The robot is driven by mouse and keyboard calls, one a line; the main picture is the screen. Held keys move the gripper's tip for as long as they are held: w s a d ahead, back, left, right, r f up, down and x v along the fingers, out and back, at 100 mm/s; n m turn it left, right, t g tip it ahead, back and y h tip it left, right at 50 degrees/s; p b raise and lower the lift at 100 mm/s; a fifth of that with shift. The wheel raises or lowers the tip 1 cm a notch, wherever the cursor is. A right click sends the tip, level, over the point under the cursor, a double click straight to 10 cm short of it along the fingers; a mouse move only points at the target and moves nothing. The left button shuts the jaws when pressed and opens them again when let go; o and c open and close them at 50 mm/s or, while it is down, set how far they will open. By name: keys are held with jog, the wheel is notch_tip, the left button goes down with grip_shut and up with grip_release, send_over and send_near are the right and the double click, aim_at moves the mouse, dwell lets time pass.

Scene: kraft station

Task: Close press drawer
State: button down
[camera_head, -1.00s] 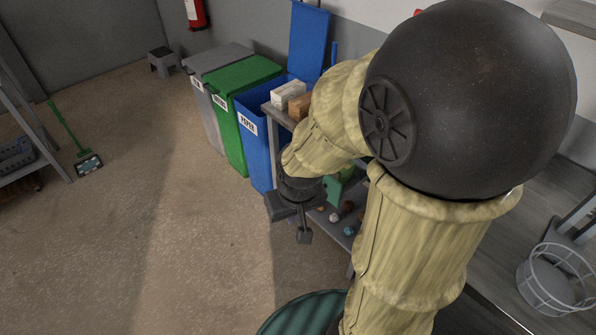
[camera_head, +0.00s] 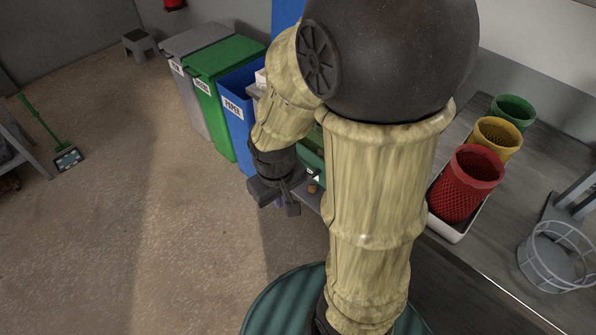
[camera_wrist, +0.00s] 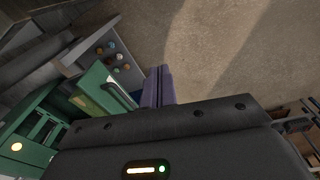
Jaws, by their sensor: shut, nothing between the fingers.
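The green press (camera_wrist: 30,125) is at the left of the wrist view, with a dark opening and a small lit lamp. What looks like its drawer (camera_wrist: 97,88), a green front with a handle, stands out from the body towards my gripper. My gripper (camera_wrist: 160,72) is shut and empty, its purple-grey fingers just right of the drawer front. I cannot tell whether they touch it. In the head view, my gripper (camera_head: 288,205) hangs left of the bench. Only a green sliver of the press (camera_head: 312,145) shows there; my arm hides the rest.
Small balls lie on a grey shelf (camera_wrist: 98,43) beyond the drawer. Grey, green (camera_head: 215,95) and blue (camera_head: 236,118) bins stand behind my arm. Red (camera_head: 466,185), yellow and green baskets and a wire basket (camera_head: 548,258) stand on the right bench. The floor at left is mostly clear.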

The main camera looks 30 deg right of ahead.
jog(key=d+f+n+g+h+b, duration=0.35)
jog(key=f+n+h+b, duration=0.25)
jog(key=f+n+h, duration=0.45)
jog(key=w+a+f+n+t+h+b, duration=0.2)
jog(key=w+n+t+h, duration=0.1)
jog(key=w+n+t, duration=0.1)
jog(key=w+a+f+n+t+h+b, duration=0.2)
jog(key=w+n+t+h+b, duration=0.1)
jog(key=w, duration=0.4)
jog(key=n+t, duration=0.1)
jog(key=n, duration=0.1)
jog(key=shift+w+a+f+n+t, duration=0.25)
jog(key=shift+w+f+n+t, duration=0.05)
jog(key=shift+n+t, duration=0.05)
jog(key=shift+d, duration=0.15)
jog(key=x, duration=1.4)
jog(key=shift+w+f, duration=0.1)
